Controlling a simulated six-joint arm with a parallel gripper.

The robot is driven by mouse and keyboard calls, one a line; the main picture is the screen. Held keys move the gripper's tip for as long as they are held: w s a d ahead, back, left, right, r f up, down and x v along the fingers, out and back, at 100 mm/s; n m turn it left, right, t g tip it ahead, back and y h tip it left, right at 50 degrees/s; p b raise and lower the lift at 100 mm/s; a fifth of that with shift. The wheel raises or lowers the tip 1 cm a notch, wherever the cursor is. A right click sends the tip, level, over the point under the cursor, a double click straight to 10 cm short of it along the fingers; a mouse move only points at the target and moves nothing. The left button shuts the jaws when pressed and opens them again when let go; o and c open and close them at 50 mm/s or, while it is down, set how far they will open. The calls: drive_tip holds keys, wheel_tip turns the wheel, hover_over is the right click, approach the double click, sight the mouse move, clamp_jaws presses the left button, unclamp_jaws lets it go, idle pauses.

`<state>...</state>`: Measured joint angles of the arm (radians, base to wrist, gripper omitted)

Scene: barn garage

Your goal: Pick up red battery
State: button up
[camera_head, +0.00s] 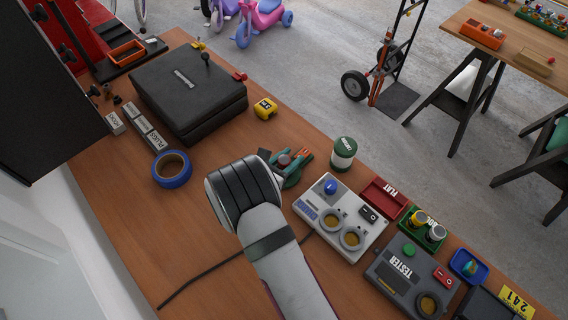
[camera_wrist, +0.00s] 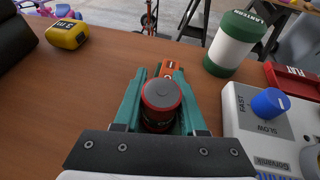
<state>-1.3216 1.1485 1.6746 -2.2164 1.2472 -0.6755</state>
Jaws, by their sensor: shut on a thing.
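The red battery (camera_wrist: 161,102) stands between the green fingers of my gripper (camera_wrist: 160,112) in the wrist view, its grey top facing the camera. The fingers are shut on its sides. In the head view my gripper (camera_head: 288,166) is low over the wooden workbench, left of the charger, and the battery (camera_head: 283,160) shows only in part beside the fingers. I cannot tell whether the battery touches the bench.
A white and green lantern canister (camera_head: 343,153) stands right of my gripper. A grey charger (camera_head: 340,217), red FLAT tray (camera_head: 384,198), green tray with batteries (camera_head: 423,230) and dark tester (camera_head: 412,278) lie right.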

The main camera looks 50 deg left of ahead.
clamp_jaws()
drive_tip(key=shift+r, duration=0.1)
